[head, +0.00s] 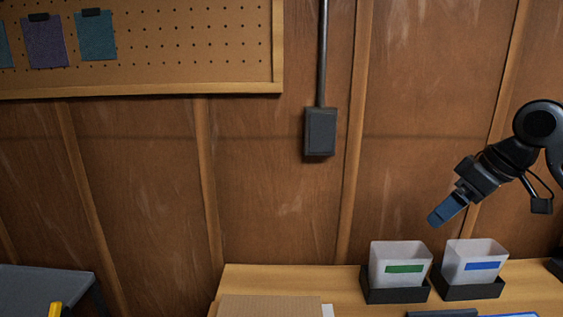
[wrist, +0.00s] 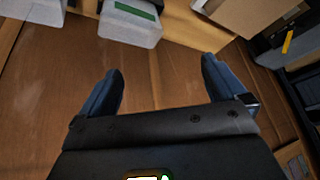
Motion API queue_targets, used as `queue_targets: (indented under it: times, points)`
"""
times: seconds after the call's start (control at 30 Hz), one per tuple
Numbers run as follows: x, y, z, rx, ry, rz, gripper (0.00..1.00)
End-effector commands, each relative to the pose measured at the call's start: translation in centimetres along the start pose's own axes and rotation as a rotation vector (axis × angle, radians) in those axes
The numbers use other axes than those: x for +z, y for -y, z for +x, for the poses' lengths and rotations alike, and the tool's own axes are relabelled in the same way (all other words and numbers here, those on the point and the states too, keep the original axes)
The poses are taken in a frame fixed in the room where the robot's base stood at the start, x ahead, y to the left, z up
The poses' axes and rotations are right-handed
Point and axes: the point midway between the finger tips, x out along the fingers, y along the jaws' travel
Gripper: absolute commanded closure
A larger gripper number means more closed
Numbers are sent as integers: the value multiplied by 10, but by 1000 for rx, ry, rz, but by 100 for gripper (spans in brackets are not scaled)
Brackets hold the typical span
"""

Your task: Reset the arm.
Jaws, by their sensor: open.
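My gripper (head: 441,213) is at the right in the head view, held in the air above the workbench and tilted down to the left. In the wrist view its two blue fingers (wrist: 160,88) stand wide apart with nothing between them. Below it in the head view are a bin with a green label (head: 405,254) and a bin with a blue label (head: 472,252). The gripper touches neither bin. The wrist view also shows the green-labelled bin near its top edge, beyond the fingers.
Each bin sits in a dark holder on the wooden workbench (head: 262,274). A cardboard piece (head: 270,306) lies at the front. A dark conduit box (head: 320,132) is on the wood wall, and a pegboard (head: 190,45) hangs at upper left. A grey surface (head: 45,283) stands at lower left.

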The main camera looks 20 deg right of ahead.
Motion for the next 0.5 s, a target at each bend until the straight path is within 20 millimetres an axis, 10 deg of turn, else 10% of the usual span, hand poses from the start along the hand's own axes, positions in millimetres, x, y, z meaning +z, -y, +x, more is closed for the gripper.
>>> queue_targets:
  times: [0.5]
  points:
    - [-91, 131, 84, -191, -511, 125, 2]
